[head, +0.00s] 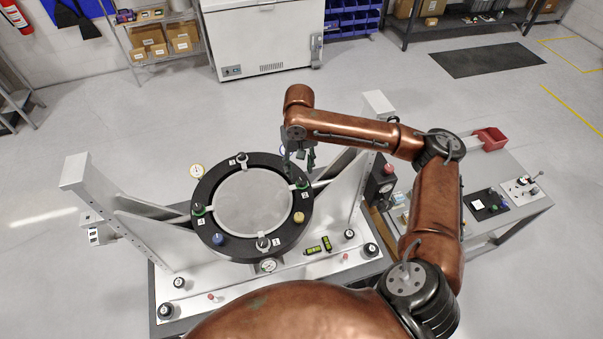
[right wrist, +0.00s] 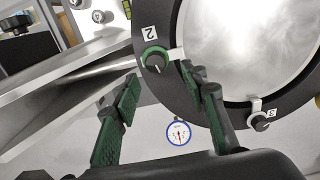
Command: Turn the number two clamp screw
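The number two clamp screw (head: 302,183) is a dark knob with a green collar on the right side of the black ring (head: 205,184), beside a label reading 2. In the right wrist view the same screw (right wrist: 155,61) shows its slotted top, next to the label 2 and the clamp tab. My right gripper (head: 299,160) hangs over this side of the ring. In the right wrist view its two green-padded fingers (right wrist: 160,84) are spread apart with nothing between the pads; the screw appears just beyond the fingertips, between them. I cannot tell the remaining height. My left gripper is not in view.
The ring holds a round mirror (head: 253,202) and other clamps, including number three (right wrist: 260,122), near my right finger. White uprights (head: 92,190) flank the ring. A dial gauge (head: 197,170) sits at its edge. A side table (head: 520,208) stands right.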

